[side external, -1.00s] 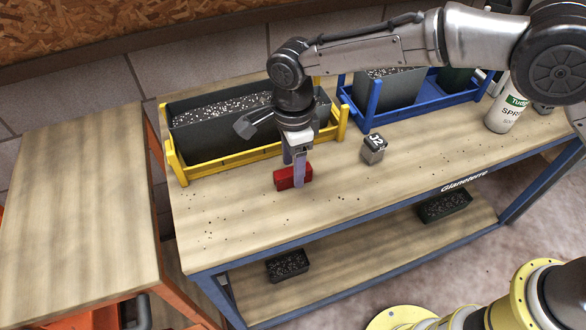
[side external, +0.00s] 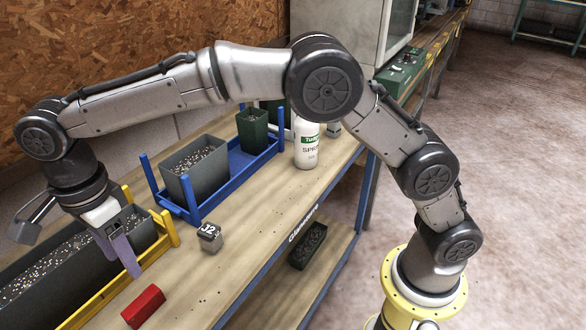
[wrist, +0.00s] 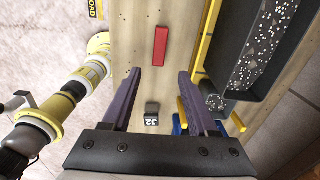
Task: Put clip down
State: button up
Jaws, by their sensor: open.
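A red block (side external: 143,306), the only thing here that could be the clip, lies on the wooden bench top in the side view. It also shows in the wrist view (wrist: 161,46), lying beyond my fingertips and apart from them. My gripper (side external: 132,266) is above the bench, up and to the left of the red block in the side view. In the wrist view its two purple fingers (wrist: 159,74) are spread wide with nothing between them.
A yellow rack (side external: 165,229) with a long grey soil planter (side external: 140,231) stands behind my gripper. A small J2 cube (side external: 210,238), a blue rack (side external: 192,213) with pots and a white spray bottle (side external: 306,148) stand farther along. The bench front is mostly clear.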

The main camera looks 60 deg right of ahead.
jog(key=s+d+r+n+t, duration=0.1)
jog(key=s+d+r+n, duration=0.25)
jog(key=d, duration=0.35)
jog(key=s+d+r+n+t+y, duration=0.15)
jog(key=d+r, duration=0.25)
jog(key=d, duration=0.4)
jog(key=s+d+r+n+h, duration=0.1)
jog(key=s+d+r+n, duration=0.25)
jog(key=d, duration=0.35)
jog(key=s+d+f+n+t, duration=0.1)
jog(key=s+d+f+n, duration=0.2)
jog(key=s+d, duration=0.3)
jog(key=s+d+f+n+t, duration=0.2)
jog(key=s+d+n, duration=0.3)
jog(key=s, duration=0.5)
jog(key=shift+d+f+n, duration=0.35)
jog(key=shift+f+n, duration=0.2)
jog(key=shift+f, duration=0.05)
